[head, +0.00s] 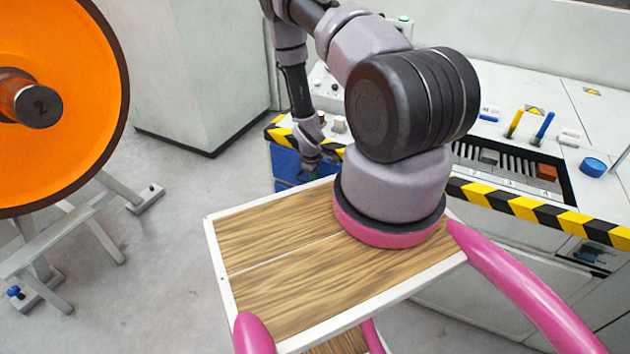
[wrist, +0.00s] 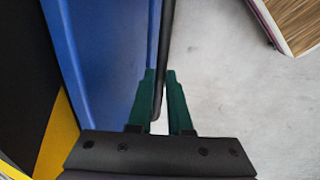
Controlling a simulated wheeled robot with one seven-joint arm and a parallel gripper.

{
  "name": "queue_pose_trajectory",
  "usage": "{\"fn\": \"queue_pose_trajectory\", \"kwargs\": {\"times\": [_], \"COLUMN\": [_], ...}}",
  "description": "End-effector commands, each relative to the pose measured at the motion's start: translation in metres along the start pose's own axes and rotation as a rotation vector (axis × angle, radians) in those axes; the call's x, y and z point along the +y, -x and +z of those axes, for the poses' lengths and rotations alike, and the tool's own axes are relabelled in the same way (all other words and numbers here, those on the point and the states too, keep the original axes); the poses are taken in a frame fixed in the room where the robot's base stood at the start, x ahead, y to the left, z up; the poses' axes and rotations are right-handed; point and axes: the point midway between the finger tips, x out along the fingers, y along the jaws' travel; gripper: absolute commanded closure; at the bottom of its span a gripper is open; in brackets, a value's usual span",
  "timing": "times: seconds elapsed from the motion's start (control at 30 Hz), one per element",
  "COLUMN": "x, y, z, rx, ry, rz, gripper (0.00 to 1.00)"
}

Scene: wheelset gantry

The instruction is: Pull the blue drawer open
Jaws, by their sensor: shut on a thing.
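The blue drawer (head: 287,166) is at the left end of the console, below the striped edge, partly hidden by my arm and my wooden deck. In the wrist view its blue front (wrist: 108,55) fills the left side, with a dark bar handle (wrist: 165,45) running along it. My gripper (wrist: 160,92) has its two green fingers on either side of the handle and is shut on it. In the head view my gripper (head: 312,172) is small and dark at the drawer front. Whether the drawer stands out from the console is hard to tell.
A large orange wheel (head: 60,90) on a grey stand (head: 60,240) is at the left. The console's yellow-and-black edge (head: 530,208) runs to the right, with pens and controls above. Grey floor (head: 170,215) is clear between wheel and drawer.

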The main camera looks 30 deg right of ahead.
Motion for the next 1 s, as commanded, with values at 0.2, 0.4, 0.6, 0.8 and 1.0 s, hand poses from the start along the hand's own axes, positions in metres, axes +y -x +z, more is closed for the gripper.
{"fn": "queue_pose_trajectory", "kwargs": {"times": [0.2,0.4,0.6,0.8,1.0], "x": [-0.002,-0.024,-0.067,-0.117,-0.156], "y": [0.001,0.005,0.013,0.022,0.030], "z": [0.000,0.000,0.000,-0.001,-0.001], "rx": [0.000,-0.001,-0.001,-0.002,-0.001], "ry": [0.001,0.005,0.008,0.008,0.006], "rz": [0.000,-0.001,-0.001,0.000,0.001], "gripper": [1.00,1.00,1.00,1.00,1.00]}}
